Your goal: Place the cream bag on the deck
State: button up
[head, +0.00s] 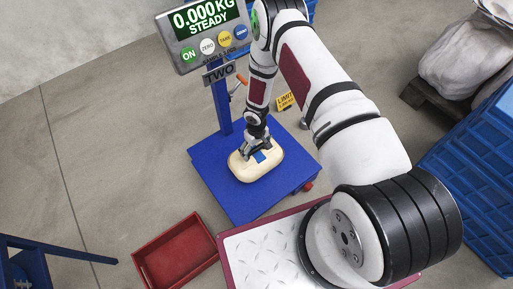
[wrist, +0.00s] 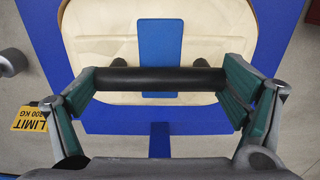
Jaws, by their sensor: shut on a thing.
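The cream bag (head: 244,173) is a rounded pale block with a blue patch on top, over the middle of the blue deck (head: 237,205) of the scale. My gripper (head: 257,146) points down on the bag's top and is shut on it. In the wrist view the bag (wrist: 100,45) lies past my gripper (wrist: 160,88), with a dark bar spanning between the fingers. The deck (wrist: 190,126) shows around it. The bag's underside is hidden, so I cannot tell whether it touches the deck.
The scale's display (head: 205,30) reads 0.000 KG, STEADY, on a blue post behind the deck. A red tray (head: 177,255) lies on the floor in front, left of a metal tread plate (head: 270,262). Blue crates (head: 470,180) stand at right. A yellow limit sign (head: 286,101) is behind the deck.

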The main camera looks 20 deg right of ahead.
jog(key=shift+w+f, duration=0.1)
jog(key=shift+f, duration=0.6)
jog(key=shift+f+b, duration=0.1)
jog(key=shift+b, duration=0.2)
jog(key=o, duration=1.7)
jog(key=shift+f, duration=0.1)
notch_tip(320, 180, up, 12)
jog(key=p, duration=0.4)
jog(key=shift+r, duration=0.2)
